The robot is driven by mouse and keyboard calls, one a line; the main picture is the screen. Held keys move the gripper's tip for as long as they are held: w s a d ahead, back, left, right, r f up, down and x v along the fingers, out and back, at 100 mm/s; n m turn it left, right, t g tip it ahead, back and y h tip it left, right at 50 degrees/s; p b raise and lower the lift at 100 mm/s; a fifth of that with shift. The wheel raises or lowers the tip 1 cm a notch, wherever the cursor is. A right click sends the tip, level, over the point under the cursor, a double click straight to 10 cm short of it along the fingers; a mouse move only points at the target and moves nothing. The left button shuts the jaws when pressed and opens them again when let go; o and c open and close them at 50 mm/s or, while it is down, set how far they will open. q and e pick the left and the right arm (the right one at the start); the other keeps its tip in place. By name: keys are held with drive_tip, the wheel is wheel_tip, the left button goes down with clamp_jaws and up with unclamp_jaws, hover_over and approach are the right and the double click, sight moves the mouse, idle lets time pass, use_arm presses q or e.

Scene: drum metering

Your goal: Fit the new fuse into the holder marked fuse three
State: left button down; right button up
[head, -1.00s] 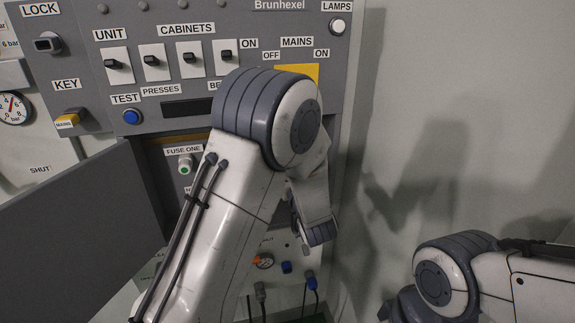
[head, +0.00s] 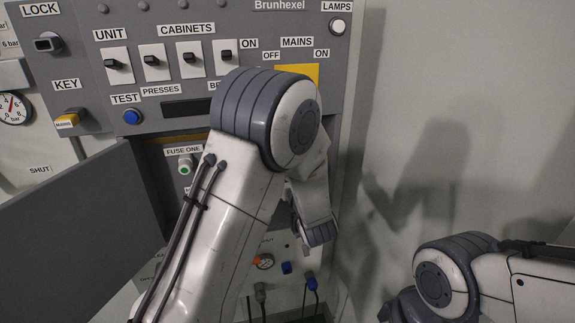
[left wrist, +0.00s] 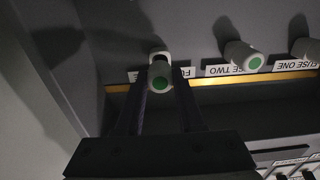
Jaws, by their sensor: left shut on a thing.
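My left gripper (left wrist: 163,75) is shut on the new fuse (left wrist: 160,80), a pale cylinder with a green end, in the left wrist view. The fuse is end-on in front of a pale round holder (left wrist: 158,55) on the grey panel. A label beside that holder is mostly covered by the fingers, and only its first letters show. I cannot tell how deep the fuse sits in the holder. My right gripper is out of view.
Holders fuse two (left wrist: 243,56) and fuse one (left wrist: 306,50) have green-ended fuses, to the right in the left wrist view. In the head view, fuse one (head: 184,165) shows left of my arm. An open grey door (head: 85,225) stands at the left.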

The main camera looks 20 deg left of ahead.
use_arm(q)
drive_tip(key=shift+x, duration=1.7)
drive_tip(key=shift+c, duration=2.2)
unclamp_jaws()
drive_tip(key=b+v, duration=0.2)
drive_tip(key=v, duration=0.8)
drive_tip(key=shift+s+d, duration=0.15)
drive_tip(key=shift+s, duration=0.05)
